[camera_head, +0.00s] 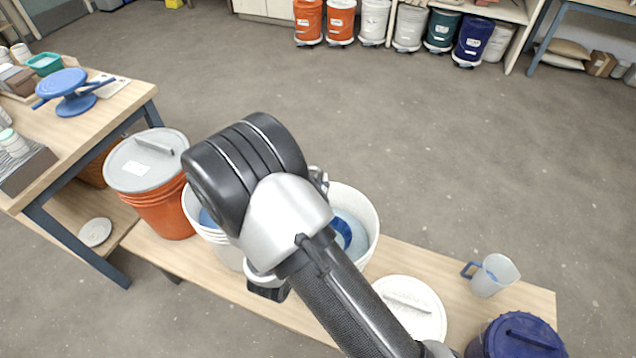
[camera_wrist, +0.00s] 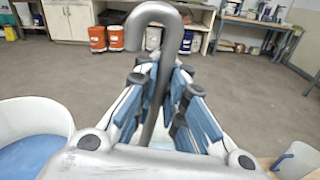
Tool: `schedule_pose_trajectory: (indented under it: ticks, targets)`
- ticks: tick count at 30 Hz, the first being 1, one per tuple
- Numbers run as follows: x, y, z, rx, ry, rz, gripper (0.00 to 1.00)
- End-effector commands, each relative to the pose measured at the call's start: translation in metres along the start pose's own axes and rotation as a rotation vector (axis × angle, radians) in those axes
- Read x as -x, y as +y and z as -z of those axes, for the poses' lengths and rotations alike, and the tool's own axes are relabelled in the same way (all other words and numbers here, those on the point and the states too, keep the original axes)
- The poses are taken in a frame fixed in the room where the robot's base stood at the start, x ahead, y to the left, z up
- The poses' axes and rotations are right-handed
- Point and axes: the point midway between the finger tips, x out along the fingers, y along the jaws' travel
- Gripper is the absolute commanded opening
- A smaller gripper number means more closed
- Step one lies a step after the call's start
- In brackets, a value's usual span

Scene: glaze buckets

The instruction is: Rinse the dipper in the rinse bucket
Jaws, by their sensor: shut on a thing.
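My gripper (camera_wrist: 165,82) is shut on the dipper's grey hooked handle (camera_wrist: 158,15), which stands upright between the fingers in the wrist view. In the head view my arm hides the gripper and most of the handle. The rinse bucket (camera_head: 368,208) is white, with pale liquid inside, and is partly covered by my arm. A blue part, likely the dipper's cup (camera_head: 350,234), shows inside it; I cannot tell how deep it sits. Left of it is a white bucket (camera_head: 228,254) with blue glaze (camera_head: 207,218), whose rim also shows in the wrist view (camera_wrist: 40,108).
An orange bucket (camera_head: 163,214) with a grey lid (camera_head: 146,160) stands left on the bench. A white lid (camera_head: 425,292), a clear jug (camera_head: 494,275) and a blue-lidded bucket (camera_head: 520,338) are to the right. A table (camera_head: 130,92) is at left.

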Motion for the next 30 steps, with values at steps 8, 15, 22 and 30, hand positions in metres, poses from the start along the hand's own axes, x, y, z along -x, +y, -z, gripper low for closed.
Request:
schedule_pose_trajectory:
  ticks: [8, 15, 22, 30]
  targets:
    - [-0.001, -0.004, 0.03, 0.001, -0.001, 0.0, 0.0]
    - [-0.001, -0.008, 0.052, 0.002, -0.001, 0.0, 0.0]
    - [-0.001, -0.01, 0.067, 0.001, -0.001, 0.0, 0.0]
    - [-0.002, -0.011, 0.072, 0.0, -0.002, 0.0, 0.0]
